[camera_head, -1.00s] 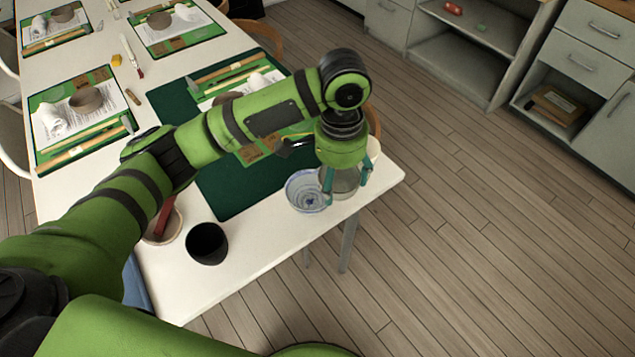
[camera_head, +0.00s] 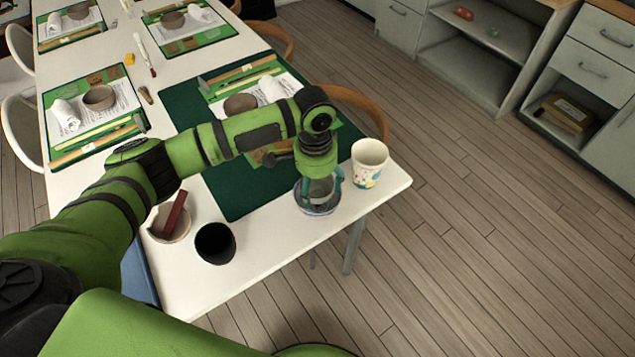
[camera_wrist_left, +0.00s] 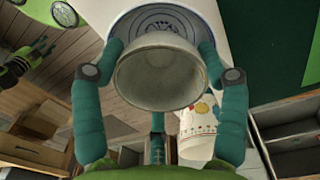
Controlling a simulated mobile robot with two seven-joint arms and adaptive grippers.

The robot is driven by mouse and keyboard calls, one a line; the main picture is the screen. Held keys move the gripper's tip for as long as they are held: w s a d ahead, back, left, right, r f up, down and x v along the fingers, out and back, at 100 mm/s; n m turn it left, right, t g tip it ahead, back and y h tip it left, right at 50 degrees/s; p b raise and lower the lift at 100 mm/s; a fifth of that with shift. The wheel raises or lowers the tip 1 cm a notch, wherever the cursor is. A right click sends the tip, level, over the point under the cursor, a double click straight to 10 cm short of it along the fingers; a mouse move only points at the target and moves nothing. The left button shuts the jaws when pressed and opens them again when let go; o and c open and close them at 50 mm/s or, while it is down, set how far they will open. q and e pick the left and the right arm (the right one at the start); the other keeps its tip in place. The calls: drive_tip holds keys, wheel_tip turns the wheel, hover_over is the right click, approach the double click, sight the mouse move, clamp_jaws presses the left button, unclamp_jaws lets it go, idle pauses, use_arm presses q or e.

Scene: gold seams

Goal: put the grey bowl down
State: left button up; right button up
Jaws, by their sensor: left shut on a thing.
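My left gripper (camera_head: 319,182) is shut on the grey bowl (camera_head: 321,191) near the table's front right corner. In the left wrist view the grey bowl (camera_wrist_left: 155,78) sits between the two fingers, its open side towards the camera. A blue-and-white bowl (camera_head: 318,209) is directly below it on the table. The grey bowl overlaps it in both views; I cannot tell whether they touch. The blue-and-white bowl (camera_wrist_left: 160,22) shows behind the grey one in the left wrist view. My right gripper (camera_wrist_left: 30,60) seems to show small and dark at that view's left edge.
A patterned white cup (camera_head: 368,165) stands right of the bowls, near the table edge. A black cup (camera_head: 215,244) and a bowl with a red-brown block (camera_head: 174,215) stand at the front left. A dark green mat (camera_head: 232,188) lies behind my arm.

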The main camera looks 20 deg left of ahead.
drive_tip(key=shift+a, duration=0.15)
use_arm(q)
drive_tip(key=shift+f, duration=0.35)
drive_tip(key=shift+s+f, duration=0.1)
drive_tip(key=shift+f, duration=0.1)
drive_tip(key=o, duration=0.8)
drive_tip(key=shift+s, duration=0.1)
drive_tip(key=o, duration=0.4)
drive_tip(key=shift+d, duration=0.1)
drive_tip(key=shift+f, duration=0.1)
drive_tip(key=shift+w, duration=0.2)
use_arm(e)
drive_tip(key=shift+w+a+r, duration=0.1)
drive_tip(key=shift+a, duration=0.2)
drive_tip(key=shift+d, duration=0.15)
